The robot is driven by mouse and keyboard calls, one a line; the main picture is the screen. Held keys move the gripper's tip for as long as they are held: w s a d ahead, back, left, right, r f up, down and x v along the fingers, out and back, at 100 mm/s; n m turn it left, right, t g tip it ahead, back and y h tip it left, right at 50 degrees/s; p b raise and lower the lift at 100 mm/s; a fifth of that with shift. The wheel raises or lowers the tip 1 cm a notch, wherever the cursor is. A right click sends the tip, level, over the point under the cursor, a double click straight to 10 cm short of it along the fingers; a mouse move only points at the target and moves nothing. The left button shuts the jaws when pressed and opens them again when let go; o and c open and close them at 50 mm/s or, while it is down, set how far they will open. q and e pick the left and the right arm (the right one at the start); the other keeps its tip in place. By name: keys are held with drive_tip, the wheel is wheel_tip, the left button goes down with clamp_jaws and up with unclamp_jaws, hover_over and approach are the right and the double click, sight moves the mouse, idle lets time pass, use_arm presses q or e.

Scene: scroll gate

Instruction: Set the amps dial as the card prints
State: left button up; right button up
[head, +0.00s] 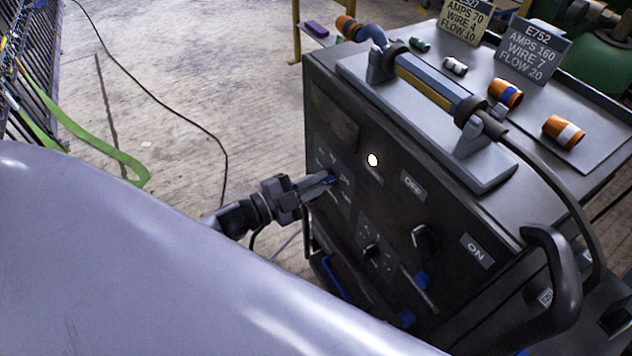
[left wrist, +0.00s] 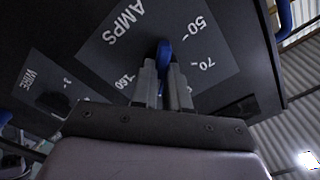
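The amps dial (left wrist: 165,50) has a blue knob on a grey plate marked AMPS. The numbers 50, 70 and 160 show around it in the left wrist view. My left gripper (head: 331,178) is at the dial on the machine's dark front panel. Its fingers (left wrist: 165,92) are on both sides of the blue knob and look closed on it. They hide part of the knob, so I cannot tell its exact setting. A dark card (head: 532,52) reads E752, AMPS 160, WIRE 7, FLOW 20. A yellowish card (head: 468,18) reads AMPS 70, WIRE 4, FLOW 10. My right gripper is not in view.
The wire dial plate (left wrist: 45,88) is beside the amps plate. The panel has a white round light (head: 372,160), OFF and ON labels, and a dark switch (head: 425,238). A torch (head: 425,80) lies in a cradle on top, with several coloured collars nearby.

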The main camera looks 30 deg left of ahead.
use_arm(q)
drive_tip(key=o, duration=0.4)
drive_tip(key=shift+s, duration=0.1)
drive_tip(key=shift+v, duration=3.5)
use_arm(e)
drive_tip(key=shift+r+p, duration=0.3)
drive_tip(key=shift+p, duration=0.05)
use_arm(q)
drive_tip(key=s+d+f+n+g+y+p, duration=0.1)
drive_tip(key=s+d+n+y, duration=0.1)
drive_tip(key=s+n, duration=0.2)
drive_tip(key=s+d+f+n+g+y+p, duration=0.1)
drive_tip(key=s+d+f+n+g+y, duration=0.1)
drive_tip(key=s+n, duration=0.2)
drive_tip(key=s+d+f+n+g+y+p, duration=0.1)
drive_tip(key=s+d+n+g+y+p, duration=0.1)
drive_tip(key=n, duration=0.3)
drive_tip(key=shift+s+d+f+n+y, duration=0.1)
drive_tip(key=shift+s+d+n+y, duration=0.1)
drive_tip(key=shift+s, duration=0.25)
drive_tip(key=shift+s+d+f+n+y, duration=0.1)
drive_tip(key=shift+s+d+n+y, duration=0.1)
drive_tip(key=shift+s, duration=0.25)
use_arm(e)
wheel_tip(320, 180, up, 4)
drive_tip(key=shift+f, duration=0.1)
